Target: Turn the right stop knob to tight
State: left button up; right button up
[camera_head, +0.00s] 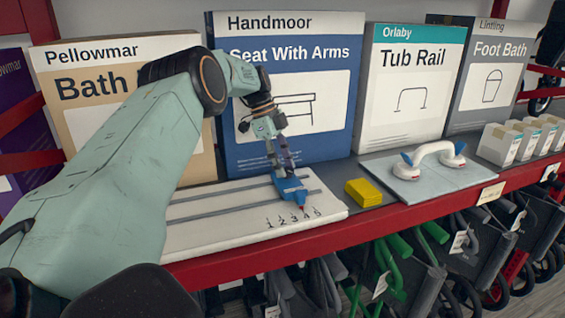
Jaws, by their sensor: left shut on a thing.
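My left gripper (281,166) reaches down onto a blue sliding block (291,190) and is shut on its upper part. The block sits on a white board (210,234) with long grey grooves. Its red pointer tip (304,208) is near the 4 of a printed scale (293,219) running 1 to 5. I cannot make out a separate stop knob; the fingers cover the block's top. My right gripper is not in view.
Right of the board lie a yellow block (363,192) and a white grab bar (433,149) with suction feet on a pale tile (425,184). Large boxes (290,135) stand behind. The red shelf edge (370,222) runs in front, with folded wheeled frames below.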

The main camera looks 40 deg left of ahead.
pick_arm(q)
jog(key=shift+s+d+f, duration=0.1)
jog(key=shift+d+f, duration=0.05)
jog(key=shift+f, duration=0.05)
jog(key=o, duration=1.2)
jog(key=shift+r, duration=0.1)
jog(key=shift+r, duration=0.1)
jog(key=shift+a+r, duration=0.25)
jog(key=shift+r, duration=0.05)
jog(key=shift+v, duration=3.35)
jog(key=shift+d+f, duration=0.1)
jog(key=shift+d, duration=0.1)
